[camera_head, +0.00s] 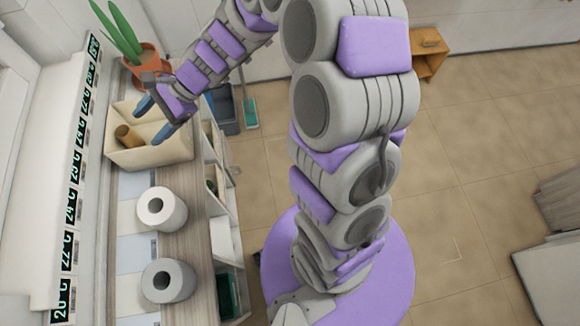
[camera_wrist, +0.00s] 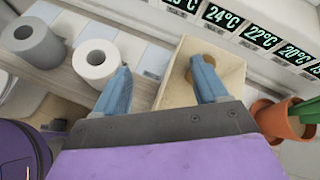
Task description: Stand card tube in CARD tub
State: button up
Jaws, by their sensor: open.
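The card tube (camera_head: 127,135) is a short brown cylinder inside a beige tub (camera_head: 150,158). In the head view it looks tilted, with one end toward the tub's wall side. In the wrist view the tube (camera_wrist: 206,72) shows beyond my right-hand finger, which partly covers it, and the tub (camera_wrist: 232,78) lies under and past the fingers. My gripper (camera_head: 154,119) is open, its two blue fingers spread over the tub. The gap between the fingers (camera_wrist: 162,86) is empty. The tube's lower end and any label on the tub are hidden.
Two pale rolls, one (camera_head: 161,210) nearer the tub and one (camera_head: 168,281) farther, stand on the wooden cart top. A potted plant (camera_head: 142,64) stands beyond the tub. A strip of temperature displays (camera_head: 76,160) runs along the wall side. Open shelves (camera_head: 225,205) lie below the cart's right edge.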

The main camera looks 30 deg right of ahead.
jog(key=s+d+r+n+g+h, duration=0.1)
jog(key=s+d+r+n+h, duration=0.1)
jog(key=s+n, duration=0.45)
jog(key=s+d+r+n+g+h, duration=0.2)
jog(key=s+d+n+h, duration=0.1)
jog(key=s, duration=0.7)
jog(key=s+d+n+h, duration=0.5)
jog(key=s+d+h, duration=0.1)
jog(key=s+d, duration=0.7)
jog(key=shift+d+r, duration=0.35)
jog(key=shift+d, duration=0.65)
